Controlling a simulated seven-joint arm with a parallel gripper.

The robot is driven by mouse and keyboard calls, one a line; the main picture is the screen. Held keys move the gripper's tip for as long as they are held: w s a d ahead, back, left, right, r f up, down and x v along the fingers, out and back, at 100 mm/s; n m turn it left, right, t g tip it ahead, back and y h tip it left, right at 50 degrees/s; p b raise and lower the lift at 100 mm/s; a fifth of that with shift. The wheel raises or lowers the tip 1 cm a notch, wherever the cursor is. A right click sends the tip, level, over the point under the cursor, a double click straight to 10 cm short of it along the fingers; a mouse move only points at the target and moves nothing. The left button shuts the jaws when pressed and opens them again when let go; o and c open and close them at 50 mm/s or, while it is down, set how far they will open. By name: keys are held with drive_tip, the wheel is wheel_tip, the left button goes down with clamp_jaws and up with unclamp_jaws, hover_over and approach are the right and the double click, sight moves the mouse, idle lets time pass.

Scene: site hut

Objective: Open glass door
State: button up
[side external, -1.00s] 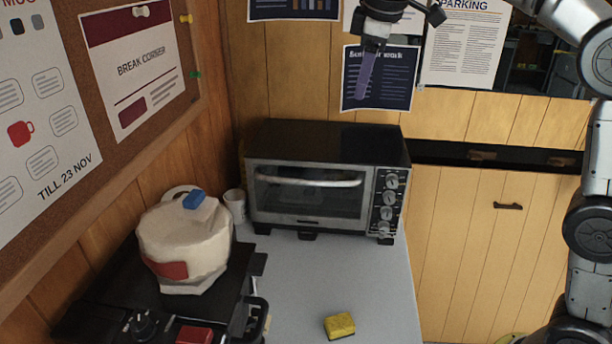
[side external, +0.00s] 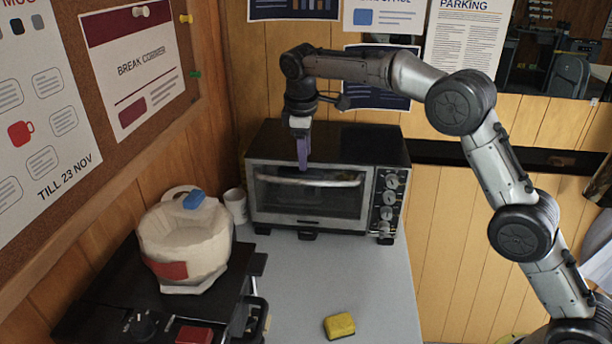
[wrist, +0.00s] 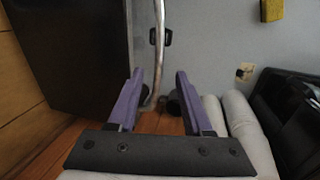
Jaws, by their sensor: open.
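The toaster oven (side external: 330,146) stands on the grey counter with its glass door (side external: 310,205) shut. The door's silver bar handle (side external: 335,183) runs along its top edge. My gripper (side external: 303,167) points down at the handle, left of its middle, with purple fingers. In the wrist view my gripper (wrist: 159,75) is open and empty. The handle (wrist: 159,40) appears there as a curved bar running in between the two fingers. I cannot tell whether a finger touches it. The oven's dark top (wrist: 75,50) fills the left of that view.
A white cup (side external: 235,205) stands just left of the oven. A cream pot-like object (side external: 185,240) sits on a black appliance at the left. A yellow sponge (side external: 339,325) lies at the counter's front. The counter before the door is otherwise clear.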

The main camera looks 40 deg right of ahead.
sight(306, 181)
drive_tip(key=x, duration=0.7)
drive_tip(key=shift+d+f, duration=0.1)
drive_tip(key=shift+f, duration=0.2)
clamp_jaws()
idle(1.1)
